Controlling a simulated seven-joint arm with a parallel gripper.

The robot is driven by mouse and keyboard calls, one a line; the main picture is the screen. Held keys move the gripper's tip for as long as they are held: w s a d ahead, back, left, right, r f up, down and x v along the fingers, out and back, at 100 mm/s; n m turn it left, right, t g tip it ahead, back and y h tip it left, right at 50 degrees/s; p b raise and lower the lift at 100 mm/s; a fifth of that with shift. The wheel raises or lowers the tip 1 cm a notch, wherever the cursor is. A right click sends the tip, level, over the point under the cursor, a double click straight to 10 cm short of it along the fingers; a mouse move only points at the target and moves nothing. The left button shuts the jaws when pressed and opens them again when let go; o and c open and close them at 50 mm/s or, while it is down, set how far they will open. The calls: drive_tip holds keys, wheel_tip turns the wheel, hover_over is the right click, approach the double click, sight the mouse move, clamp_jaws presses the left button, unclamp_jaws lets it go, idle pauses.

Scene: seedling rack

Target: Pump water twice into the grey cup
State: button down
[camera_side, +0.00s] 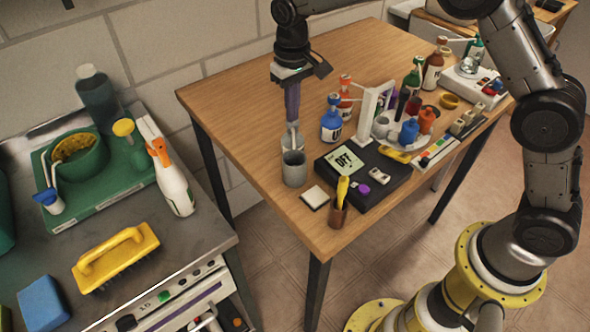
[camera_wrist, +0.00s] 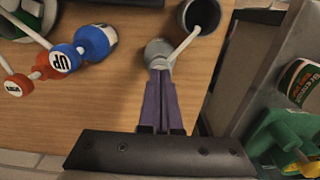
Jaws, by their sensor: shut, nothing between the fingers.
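The grey cup (camera_side: 294,172) stands near the left edge of the wooden table, and its dark open mouth shows in the wrist view (camera_wrist: 205,14). A grey pump bottle (camera_side: 291,142) stands just behind it; it also shows in the wrist view (camera_wrist: 155,52). Its white spout reaches over the cup's mouth. My gripper (camera_side: 292,121) is shut, with its purple fingers pointing down directly over the pump head. In the wrist view the fingertips (camera_wrist: 160,72) overlap the pump head and hide part of it. I cannot tell whether they touch it. The water level is not visible.
A blue pump bottle (camera_side: 331,125) and an orange-red one (camera_side: 345,98) stand to the right. A side bench (camera_side: 200,237) is left.

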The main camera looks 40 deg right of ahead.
drive_tip(key=shift+r, duration=1.4)
drive_tip(key=shift+r, duration=3)
drive_tip(key=shift+d, duration=0.1)
